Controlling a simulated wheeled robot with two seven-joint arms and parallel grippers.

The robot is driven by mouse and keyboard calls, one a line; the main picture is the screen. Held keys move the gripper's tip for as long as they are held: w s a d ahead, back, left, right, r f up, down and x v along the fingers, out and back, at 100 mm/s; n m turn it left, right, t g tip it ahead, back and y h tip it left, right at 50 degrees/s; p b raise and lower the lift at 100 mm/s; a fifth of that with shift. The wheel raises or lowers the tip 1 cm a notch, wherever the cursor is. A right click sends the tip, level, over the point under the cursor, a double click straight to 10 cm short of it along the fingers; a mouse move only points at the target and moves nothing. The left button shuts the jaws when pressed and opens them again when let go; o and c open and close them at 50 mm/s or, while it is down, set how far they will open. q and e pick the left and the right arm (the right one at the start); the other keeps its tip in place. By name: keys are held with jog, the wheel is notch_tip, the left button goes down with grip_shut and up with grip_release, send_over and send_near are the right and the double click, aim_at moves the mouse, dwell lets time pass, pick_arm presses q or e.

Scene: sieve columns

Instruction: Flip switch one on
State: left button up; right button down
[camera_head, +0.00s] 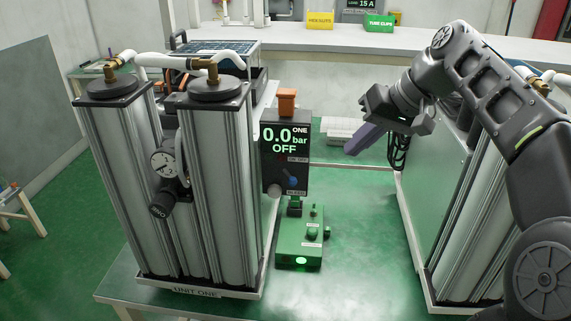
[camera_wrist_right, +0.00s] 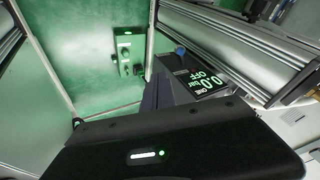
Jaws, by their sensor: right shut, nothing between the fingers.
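The black control box of unit one (camera_head: 286,160) has a display reading "ONE 0.0 bar OFF". Below the display, under a small on/off label, is a switch with a blue tip (camera_head: 292,181). In the wrist view the display lies sideways on the box (camera_wrist_right: 208,82), and the blue tip (camera_wrist_right: 180,51) shows just beyond the fingers. My right gripper (camera_head: 352,149) is shut and empty, to the right of the box and apart from it, pointing left and down. It also shows in the wrist view (camera_wrist_right: 156,92). My left gripper is not in view.
Another column unit (camera_head: 450,210) stands at the right.

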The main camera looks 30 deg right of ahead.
aim_at(289, 176)
jog(key=w+a+f+b, duration=0.4)
jog(key=w+a+f, duration=0.2)
jog(key=f, duration=0.3)
jog(key=shift+w+b, duration=0.4)
jog(key=shift+w, duration=0.05)
dwell(0.3)
